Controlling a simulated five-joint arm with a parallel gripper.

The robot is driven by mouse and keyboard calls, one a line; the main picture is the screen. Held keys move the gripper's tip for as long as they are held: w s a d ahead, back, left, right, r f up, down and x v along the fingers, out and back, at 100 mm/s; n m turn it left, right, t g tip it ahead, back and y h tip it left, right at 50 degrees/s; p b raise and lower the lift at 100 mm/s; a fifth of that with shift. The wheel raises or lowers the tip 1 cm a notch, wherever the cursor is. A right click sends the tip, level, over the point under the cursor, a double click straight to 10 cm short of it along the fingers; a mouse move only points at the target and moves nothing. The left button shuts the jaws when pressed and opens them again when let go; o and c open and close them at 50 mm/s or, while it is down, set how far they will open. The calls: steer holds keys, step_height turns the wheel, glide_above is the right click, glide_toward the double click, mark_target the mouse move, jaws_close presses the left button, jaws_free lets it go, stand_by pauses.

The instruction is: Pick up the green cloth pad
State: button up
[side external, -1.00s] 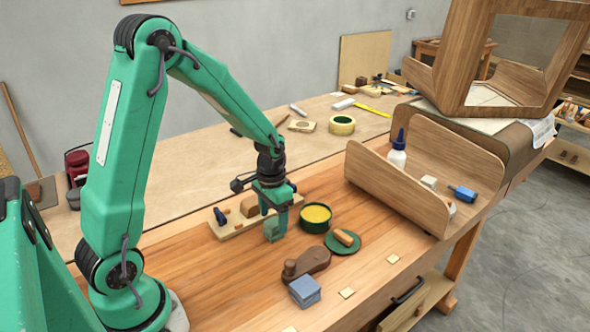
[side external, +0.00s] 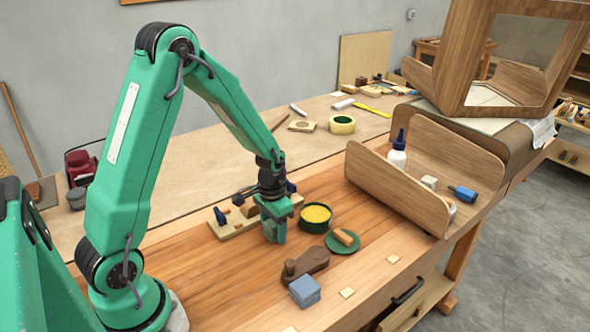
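A flat, round green piece (side external: 338,248) lies on the bench just right of and below the wax tin. It is the best match for the green cloth pad, though I cannot tell whether it is cloth or a lid. A tan block (side external: 346,237) lies on it. My gripper (side external: 275,238) points down, low over the bench, left of the green piece and apart from it. Its green fingers are seen nearly edge-on, so the gap between them does not show.
An open green tin of yellow wax (side external: 316,217) stands close right of my gripper. A brown wooden tool (side external: 307,263) and a blue-grey block (side external: 304,290) lie in front. A wooden board with clamps (side external: 226,229) is behind. A curved wooden shell (side external: 395,192) stands right.

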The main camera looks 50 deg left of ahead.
steer(key=c, duration=0.7)
steer(key=shift+r, duration=0.15)
steer(key=shift+c, duration=0.2)
steer(key=shift+r, duration=0.85)
step_height(320, 180, up, 2)
steer(key=shift+r, duration=0.2)
steer(key=s+d+r, duration=0.3)
steer(key=d+r, duration=0.3)
steer(key=d, duration=0.5)
steer(key=shift+s+r, duration=0.3)
steer(key=shift+r, duration=0.05)
